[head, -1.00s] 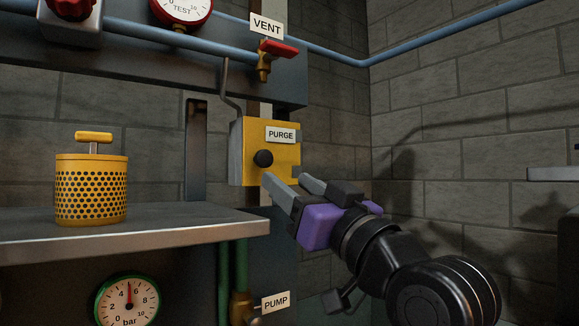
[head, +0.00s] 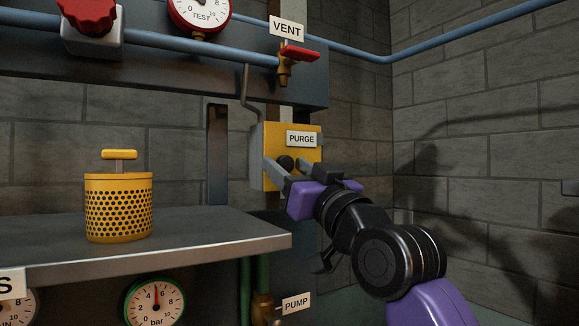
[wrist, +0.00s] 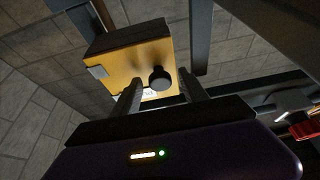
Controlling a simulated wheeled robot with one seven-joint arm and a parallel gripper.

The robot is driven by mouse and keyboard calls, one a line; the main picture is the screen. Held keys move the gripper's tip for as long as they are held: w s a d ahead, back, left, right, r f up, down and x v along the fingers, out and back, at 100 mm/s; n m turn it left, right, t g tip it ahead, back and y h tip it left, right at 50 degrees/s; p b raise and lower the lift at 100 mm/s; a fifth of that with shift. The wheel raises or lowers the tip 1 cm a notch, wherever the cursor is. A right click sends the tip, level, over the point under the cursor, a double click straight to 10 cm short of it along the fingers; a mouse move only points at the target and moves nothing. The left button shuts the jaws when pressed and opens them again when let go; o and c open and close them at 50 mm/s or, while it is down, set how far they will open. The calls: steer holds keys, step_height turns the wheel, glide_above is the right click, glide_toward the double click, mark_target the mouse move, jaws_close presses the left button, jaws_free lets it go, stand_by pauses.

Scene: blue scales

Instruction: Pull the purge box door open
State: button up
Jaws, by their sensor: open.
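The purge box (head: 257,150) is a grey box on the post, with a yellow door (head: 310,152) labelled PURGE. The door looks closed. A round black knob (head: 285,162) sticks out of its lower left part; it also shows in the wrist view (wrist: 159,78). My gripper (head: 284,167) is open in front of the door, one finger on each side of the knob in both views. I see no finger touching the knob, and how deep it sits between the fingertips is hard to tell. In the wrist view the fingers (wrist: 159,90) stand apart and empty.
A metal shelf (head: 190,245) with a yellow perforated canister (head: 119,205) stands left of my gripper. A blue pipe with the red-handled VENT valve (head: 292,55) runs above the box. The PUMP label (head: 296,303) is below. The space right of the box is open up to the brick wall.

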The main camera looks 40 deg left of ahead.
jaws_close()
stand_by(1.3)
